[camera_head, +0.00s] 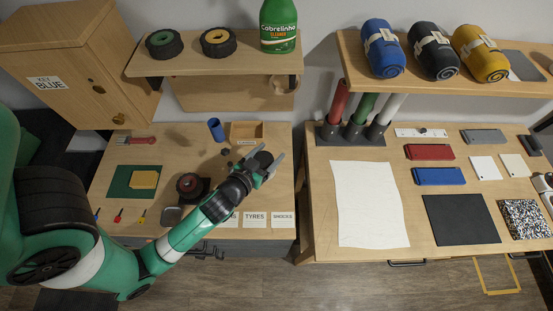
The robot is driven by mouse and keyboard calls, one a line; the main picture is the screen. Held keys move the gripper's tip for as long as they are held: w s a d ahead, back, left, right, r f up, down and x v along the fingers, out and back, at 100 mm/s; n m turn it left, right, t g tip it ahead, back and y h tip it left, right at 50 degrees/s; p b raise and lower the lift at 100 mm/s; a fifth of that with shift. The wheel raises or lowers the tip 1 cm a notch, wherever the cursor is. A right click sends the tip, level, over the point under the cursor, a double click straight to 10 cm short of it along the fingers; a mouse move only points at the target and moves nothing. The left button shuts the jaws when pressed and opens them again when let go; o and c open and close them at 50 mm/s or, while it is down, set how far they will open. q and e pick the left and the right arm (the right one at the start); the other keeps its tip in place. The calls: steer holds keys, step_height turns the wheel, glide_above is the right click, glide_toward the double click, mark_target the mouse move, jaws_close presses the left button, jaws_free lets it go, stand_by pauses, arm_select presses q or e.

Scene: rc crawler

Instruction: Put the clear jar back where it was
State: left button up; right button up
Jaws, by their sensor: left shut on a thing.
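My left gripper (268,164) is over the right side of the left table, above the row of labels. Its grey fingers are spread around something and hold it. What they hold is see-through or hidden, and fits the clear jar; its outline is too faint to make out. No other clear jar shows on the table or shelves. My right gripper is not in view.
The left table (104,188) carries a blue cup (215,130), an open wooden box (245,132), a dark wheel part (190,186) under my arm, and a green mat (135,181). Label cards lie along its front edge. A shelf (150,68) with tyres and a green bottle (279,25) hangs behind.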

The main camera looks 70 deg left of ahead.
arm_select(q)
steer(key=shift+w+a+f+b, duration=0.15)
steer(key=shift+w+f, duration=0.35)
steer(key=shift+f, duration=0.65)
steer(key=shift+w+a+f+b, duration=0.15)
steer(key=shift+w+f, duration=0.35)
steer(key=shift+f, duration=0.7)
steer(key=shift+w+a+f+b, duration=0.15)
steer(key=shift+w+f, duration=0.35)
steer(key=shift+f, duration=0.75)
steer(key=o, duration=1)
steer(key=shift+f, duration=0.1)
steer(key=shift+c, duration=0.2)
steer(key=o, duration=0.4)
